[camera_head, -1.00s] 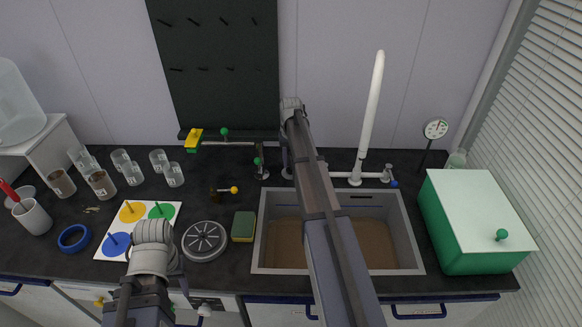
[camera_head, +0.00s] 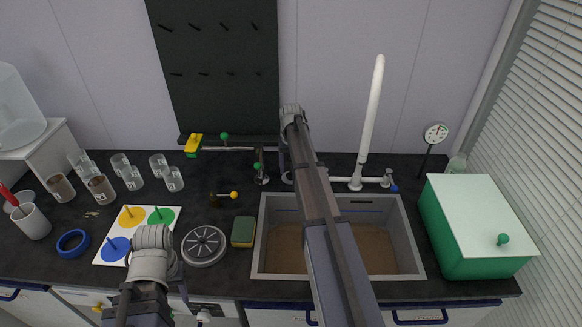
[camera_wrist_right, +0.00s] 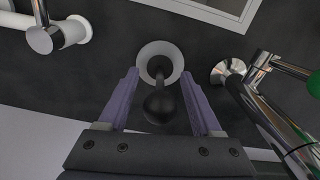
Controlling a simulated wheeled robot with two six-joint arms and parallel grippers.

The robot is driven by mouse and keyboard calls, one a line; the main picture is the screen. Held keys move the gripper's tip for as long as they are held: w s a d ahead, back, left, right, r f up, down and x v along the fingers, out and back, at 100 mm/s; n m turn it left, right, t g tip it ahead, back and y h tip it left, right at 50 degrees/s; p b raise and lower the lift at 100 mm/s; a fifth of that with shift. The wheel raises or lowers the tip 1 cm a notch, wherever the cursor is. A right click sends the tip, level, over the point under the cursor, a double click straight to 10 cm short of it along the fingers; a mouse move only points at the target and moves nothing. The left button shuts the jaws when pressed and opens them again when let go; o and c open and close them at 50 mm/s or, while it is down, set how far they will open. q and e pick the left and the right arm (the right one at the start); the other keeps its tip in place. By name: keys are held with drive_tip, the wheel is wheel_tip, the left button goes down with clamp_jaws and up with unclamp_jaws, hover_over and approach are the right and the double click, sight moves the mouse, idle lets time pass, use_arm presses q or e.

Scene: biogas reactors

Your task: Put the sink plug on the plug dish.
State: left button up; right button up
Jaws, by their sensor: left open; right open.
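The sink plug (camera_wrist_right: 160,105) shows in the right wrist view as a black ball knob on a dark stem. It stands over a pale round plug dish (camera_wrist_right: 144,52) with a dark centre; how it sits there is partly hidden by the knob. My right gripper (camera_wrist_right: 160,98) is open, one finger on each side of the knob, with gaps on both sides. In the head view my right arm hides most of this spot, left of the tap behind the sink. My left gripper (camera_head: 152,262) is low at the left, open; its fingers are hard to make out.
The sink (camera_head: 256,240) holds brownish water, with a white tap (camera_head: 371,110) behind it. A chrome fitting (camera_wrist_right: 245,85) stands close beside my right gripper. A sponge (camera_head: 243,231), grey round strainer (camera_head: 204,245) and peg board (camera_head: 165,225) lie left; a green box (camera_head: 475,225) stands right.

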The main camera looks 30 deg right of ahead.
wheel_tip(320, 180, up, 12)
drive_tip(key=p, duration=1.2)
drive_tip(key=shift+r, duration=0.2)
drive_tip(key=s+a+n, duration=0.2)
drive_tip(key=s+a, duration=0.3)
drive_tip(key=a, duration=0.5)
drive_tip(key=s+a+n, duration=0.2)
drive_tip(key=s+a, duration=0.2)
drive_tip(key=a, duration=0.7)
drive_tip(key=s+a+n+h, duration=0.1)
drive_tip(key=s+a+n, duration=0.3)
drive_tip(key=s+a, duration=1.2)
drive_tip(key=shift+s, duration=1.2)
